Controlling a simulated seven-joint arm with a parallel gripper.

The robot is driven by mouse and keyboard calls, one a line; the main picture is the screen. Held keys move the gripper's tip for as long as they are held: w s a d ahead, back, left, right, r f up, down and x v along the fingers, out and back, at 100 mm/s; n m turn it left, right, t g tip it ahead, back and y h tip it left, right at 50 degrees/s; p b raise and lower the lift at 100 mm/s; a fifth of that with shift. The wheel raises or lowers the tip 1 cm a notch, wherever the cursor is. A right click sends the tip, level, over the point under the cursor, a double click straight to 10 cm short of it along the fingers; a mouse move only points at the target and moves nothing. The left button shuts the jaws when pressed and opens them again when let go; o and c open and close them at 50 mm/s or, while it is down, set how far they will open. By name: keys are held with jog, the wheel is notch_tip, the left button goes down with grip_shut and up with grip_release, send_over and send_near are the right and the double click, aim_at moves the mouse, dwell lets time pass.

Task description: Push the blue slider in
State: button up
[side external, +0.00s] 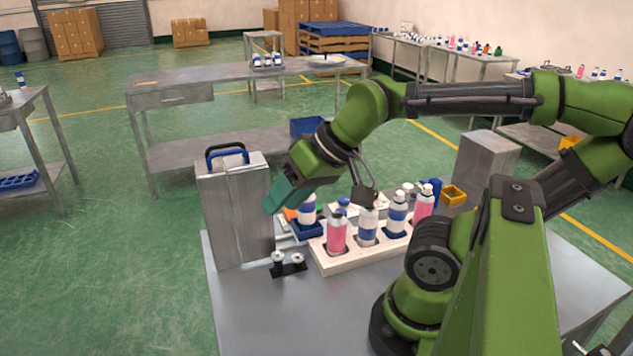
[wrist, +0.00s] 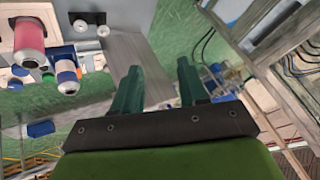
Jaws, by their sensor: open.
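The blue slider (side external: 309,232) is low on the bench, just right of the grey metal crimping machine (side external: 222,213), and appears to stick out from it. A white and blue can (side external: 306,212) stands on the slider. My gripper (side external: 272,207) is open, with teal fingers, and is tilted down by the machine's right side, left of that can. The fingers hide part of the machine's edge. In the wrist view my gripper (wrist: 160,75) shows two spread fingers with nothing between them.
A white rack (side external: 340,262) with pink and blue-banded cans stands right of the slider. A black fixture with two white knobs (side external: 288,266) sits in front of the machine. A yellow bin (side external: 453,195) and a grey metal block (side external: 485,165) are further right. The bench's front left is clear.

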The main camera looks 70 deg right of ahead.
jog(key=shift+o, duration=1.5)
jog(key=shift+w+d+f, duration=0.1)
jog(key=shift+d+f, duration=0.15)
jog(key=m+g+h, duration=0.2)
jog(key=m+g, duration=0.5)
jog(key=m, duration=1.6)
send_over(341, 211)
notch_tip(341, 211, down, 3)
notch_tip(341, 211, down, 16)
jog(key=shift+a+f, duration=0.1)
jog(key=shift+f, duration=0.15)
grip_shut()
